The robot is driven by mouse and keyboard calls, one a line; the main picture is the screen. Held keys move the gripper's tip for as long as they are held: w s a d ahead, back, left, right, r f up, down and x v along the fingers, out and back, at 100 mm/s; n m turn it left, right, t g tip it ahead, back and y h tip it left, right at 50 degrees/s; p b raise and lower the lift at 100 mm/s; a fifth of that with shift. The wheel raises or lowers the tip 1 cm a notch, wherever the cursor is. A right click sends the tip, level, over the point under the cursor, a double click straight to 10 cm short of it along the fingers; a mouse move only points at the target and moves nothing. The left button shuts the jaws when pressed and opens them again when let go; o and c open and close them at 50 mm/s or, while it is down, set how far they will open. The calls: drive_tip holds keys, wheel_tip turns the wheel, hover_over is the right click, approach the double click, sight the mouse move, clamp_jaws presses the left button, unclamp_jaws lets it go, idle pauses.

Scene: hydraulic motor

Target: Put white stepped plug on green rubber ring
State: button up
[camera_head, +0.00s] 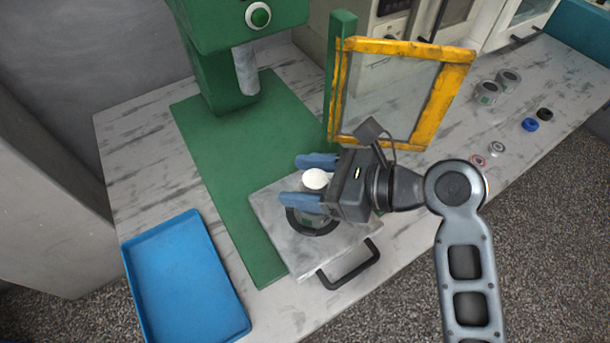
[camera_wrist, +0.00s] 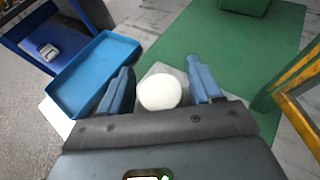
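The white stepped plug (camera_head: 316,179) shows as a round white top between the blue fingers of my gripper (camera_head: 306,180). In the wrist view the white plug (camera_wrist: 160,92) lies between the two fingers, with a narrow gap visible on the right side. My gripper looks open around it. Below is a dark, round motor part (camera_head: 309,221) with a small green mark, on the light square plate. I cannot make out the green rubber ring; it may be hidden under the plug or gripper. I cannot tell what the plug touches underneath.
The grey plate (camera_head: 281,253) with a black handle rests over a green press base (camera_head: 205,160). A blue tray (camera_head: 190,285) is at the left. A yellow-framed guard (camera_head: 440,100) stands behind my gripper. Several small rings and cylinders, including a blue ring (camera_head: 529,124), sit at the right.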

drive_tip(key=shift+o, duration=0.3)
drive_tip(key=shift+r, duration=0.15)
drive_tip(key=v, duration=1.2)
drive_tip(key=s+d+f+n+t+h, duration=0.6)
drive_tip(key=s+d+f+h, duration=0.35)
drive_tip(key=f, duration=0.35)
drive_tip(key=s+d+r+n+t+h, duration=0.1)
drive_tip(key=s+r+n+t, duration=0.1)
drive_tip(key=s+r+n, duration=0.3)
drive_tip(key=s+d+r+n+t+h, duration=0.1)
drive_tip(key=s+r+n+t+h, duration=0.1)
drive_tip(key=s+r+n, duration=0.4)
drive_tip(key=s+n, duration=0.4)
drive_tip(key=s, duration=0.2)
drive_tip(key=shift+s+d+n+t, duration=0.2)
drive_tip(key=shift+d+n+t, duration=0.1)
drive_tip(key=shift+t, duration=0.1)
